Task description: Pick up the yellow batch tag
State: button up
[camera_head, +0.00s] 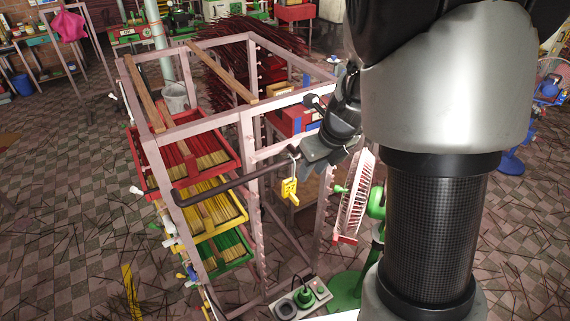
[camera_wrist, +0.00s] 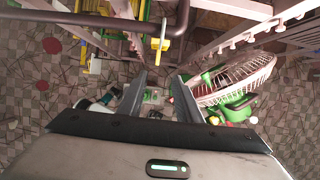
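The yellow batch tag (camera_head: 289,191) hangs by a pale loop from the free end of a dark horizontal bar (camera_head: 232,179) on the rack. In the wrist view the tag (camera_wrist: 159,45) hangs just above the gap between my fingertips, edge-on or narrow in shape. My gripper (camera_head: 310,161) is close to the right of the tag in the head view, apart from it. In the wrist view my gripper (camera_wrist: 159,80) shows two grey fingers spread apart with nothing between them. The tag is not hidden.
The metal rack (camera_head: 250,140) holds red, yellow and green trays (camera_head: 228,255) of sticks. A green fan with a white cage (camera_head: 355,200) stands close to the right of the tag. A control box (camera_head: 300,299) is below. Loose sticks litter the tiled floor.

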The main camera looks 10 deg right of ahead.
aim_at(295, 197)
jog(key=b+x, duration=0.4)
jog(key=x, duration=1.2)
jog(key=shift+s+a+f+b, duration=0.1)
jog(key=shift+a+b, duration=0.1)
jog(key=shift+b, duration=0.2)
jog(key=shift+c, duration=0.4)
grip_shut()
